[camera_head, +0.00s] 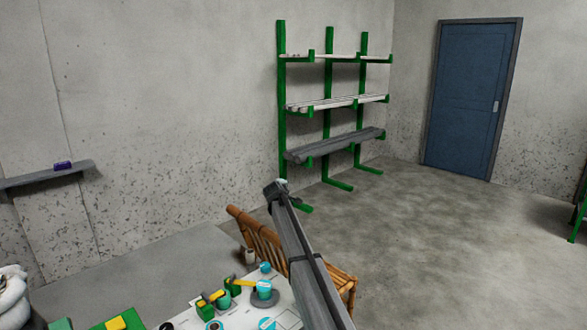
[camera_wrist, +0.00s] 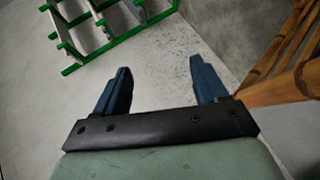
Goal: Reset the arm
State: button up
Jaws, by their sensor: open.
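My gripper (camera_wrist: 160,66) shows in the wrist view with two dark blue fingers held well apart. Nothing is between them, and bare floor and wall show beyond. In the head view my grey arm rises from the lower middle, in front of a wooden chair and the table's right end. The fingers are not clear in the head view. I cannot make out a blue cable in either view.
A white table (camera_head: 285,316) at bottom left holds several teal, green and yellow items. The wooden chair (camera_head: 265,242) stands behind it and shows at right in the wrist view (camera_wrist: 282,80). A green rack (camera_head: 328,90) stands by the wall. Floor right of it is clear.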

jog(key=s+d+f+m+t, duration=0.15)
jog(key=s+d+f, duration=0.35)
jog(key=d+f, duration=0.55)
jog(key=s+d+f+m, duration=0.3)
jog(key=s+d+f, duration=0.3)
jog(key=d, duration=0.7)
jog(key=s+d+f+m+g+h, duration=0.1)
jog(key=s+d+f+m+g, duration=0.15)
jog(key=s+f, duration=0.8)
jog(key=s+d+f+m+g+h, duration=0.15)
jog(key=s+d+f, duration=0.25)
jog(key=s+f, duration=0.65)
jog(key=s+a+f+m+g+y, duration=0.15)
jog(key=s+f+g, duration=0.35)
jog(key=s+f, duration=0.7)
jog(key=s+a+f+m+g, duration=0.15)
jog(key=s+f+g, duration=0.45)
jog(key=s, duration=1.1)
jog(key=s+a+m+g+y, duration=0.1)
jog(key=s+a+g, duration=0.1)
jog(key=s, duration=1.3)
jog(key=s+a+f+m+g+y, duration=0.1)
jog(key=s+a+m+g, duration=0.1)
jog(key=s, duration=1.2)
jog(key=shift+s+a+f+g, duration=0.15)
jog(key=shift+s+a+g, duration=0.3)
jog(key=shift+g, duration=0.8)
jog(key=shift+w+a, duration=0.1)
jog(key=shift+w, duration=0.05)
jog(key=shift+c, duration=0.3)
